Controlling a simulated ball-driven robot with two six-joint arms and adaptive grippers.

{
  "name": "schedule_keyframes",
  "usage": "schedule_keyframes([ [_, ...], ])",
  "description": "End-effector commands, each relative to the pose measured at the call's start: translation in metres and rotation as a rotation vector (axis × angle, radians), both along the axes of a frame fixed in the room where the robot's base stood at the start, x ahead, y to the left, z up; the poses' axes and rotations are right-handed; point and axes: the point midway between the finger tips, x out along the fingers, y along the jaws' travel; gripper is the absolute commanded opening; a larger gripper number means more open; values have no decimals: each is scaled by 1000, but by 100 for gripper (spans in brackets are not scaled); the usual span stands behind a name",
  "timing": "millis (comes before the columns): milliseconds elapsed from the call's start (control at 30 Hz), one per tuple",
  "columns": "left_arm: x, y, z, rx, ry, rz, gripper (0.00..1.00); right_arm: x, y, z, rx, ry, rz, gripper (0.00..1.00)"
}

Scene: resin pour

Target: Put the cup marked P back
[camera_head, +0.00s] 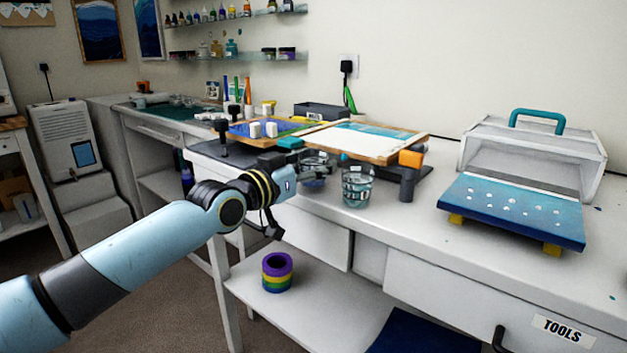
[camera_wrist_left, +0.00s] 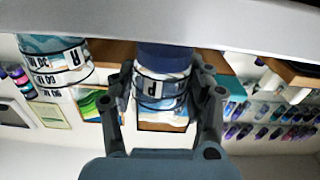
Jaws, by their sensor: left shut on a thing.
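My left gripper (camera_head: 298,172) reaches in over the front edge of the white worktop. In the left wrist view it (camera_wrist_left: 163,88) is shut on the cup marked P (camera_wrist_left: 153,92), one finger on each side. This cup is clear with dark bands and blue contents. In the head view the held cup (camera_head: 316,181) is partly hidden by the gripper. A second clear cup (camera_head: 358,187) stands to its right on the worktop; the wrist view shows a cup marked R (camera_wrist_left: 72,58). My right gripper is not in view.
A wooden board with a blue and white painting (camera_head: 362,143) lies behind the cups, with an orange-topped clamp (camera_head: 409,170) at its right corner. A blue panel (camera_head: 512,212) rests on yellow blocks farther right. Tape rolls (camera_head: 277,272) lie on the shelf below.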

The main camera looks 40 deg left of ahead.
Motion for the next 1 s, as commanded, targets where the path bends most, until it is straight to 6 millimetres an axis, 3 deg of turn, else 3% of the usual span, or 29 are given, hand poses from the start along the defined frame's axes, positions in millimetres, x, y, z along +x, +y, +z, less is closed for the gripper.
schedule_keyframes([
  [33, 0, 0, -10, 1, 1, 0, 18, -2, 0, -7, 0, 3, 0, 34],
  [433, 0, 0, -12, 1, 0, 0, 18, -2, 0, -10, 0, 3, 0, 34],
  [467, 0, 0, -13, 1, 0, 0, 52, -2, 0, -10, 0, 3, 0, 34],
  [633, 0, 0, -11, 1, 0, 0, 75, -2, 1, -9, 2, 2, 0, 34],
  [1000, -3, 0, -6, 2, 1, 0, 75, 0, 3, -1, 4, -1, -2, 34],
])
